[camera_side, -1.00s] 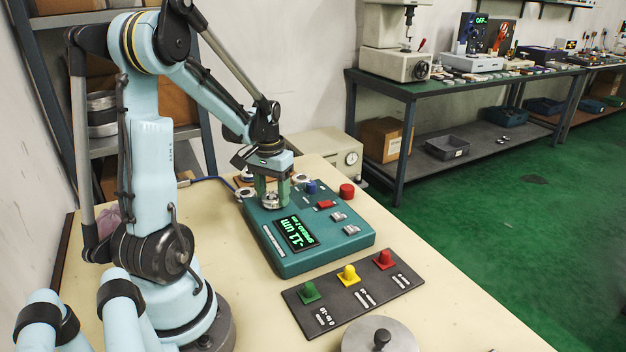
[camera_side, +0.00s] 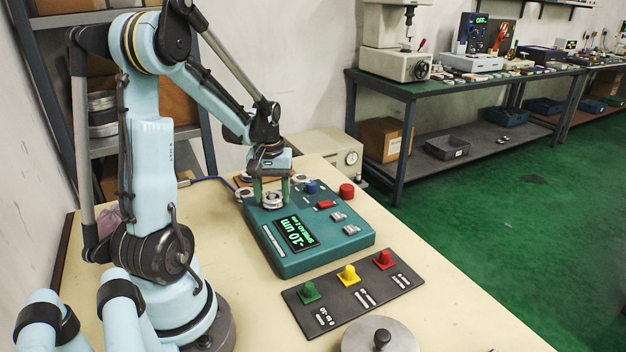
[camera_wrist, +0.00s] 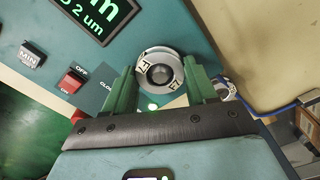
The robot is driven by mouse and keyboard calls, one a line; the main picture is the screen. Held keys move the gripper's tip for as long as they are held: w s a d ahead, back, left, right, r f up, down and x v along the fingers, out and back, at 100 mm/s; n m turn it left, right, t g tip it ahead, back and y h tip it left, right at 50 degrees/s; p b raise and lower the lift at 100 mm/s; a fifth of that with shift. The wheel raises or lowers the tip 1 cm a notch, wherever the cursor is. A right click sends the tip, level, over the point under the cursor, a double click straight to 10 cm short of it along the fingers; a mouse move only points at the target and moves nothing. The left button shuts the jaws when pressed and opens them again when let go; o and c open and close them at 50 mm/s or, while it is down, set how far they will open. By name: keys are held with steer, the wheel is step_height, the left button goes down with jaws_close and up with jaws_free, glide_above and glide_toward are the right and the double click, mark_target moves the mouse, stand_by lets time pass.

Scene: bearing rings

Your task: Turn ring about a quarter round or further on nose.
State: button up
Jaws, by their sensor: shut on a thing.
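The silver bearing ring (camera_side: 272,204) sits on top of the teal gauge box, near its back left corner. In the wrist view the ring (camera_wrist: 147,58) has pale tags with dark marks, and the round nose (camera_wrist: 160,74) shows at its centre. My gripper (camera_side: 272,196) points down, with one green finger on each side of the ring. It is shut on the ring; in the wrist view my gripper's fingers (camera_wrist: 160,72) flank it left and right.
Red, yellow and green knobs stand on a dark panel (camera_side: 335,305) in front of the box. A round metal plate with a black knob (camera_side: 381,340) lies at the front edge. Two more light rings lie near the box's back edge. The table (camera_side: 450,310) is clear at right.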

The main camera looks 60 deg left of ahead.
steer(key=shift+n, duration=1.4)
steer(key=shift+f+n, duration=0.1)
steer(key=shift+n, duration=1.2)
steer(key=shift+n, duration=1.3)
steer(key=shift+n, duration=1.3)
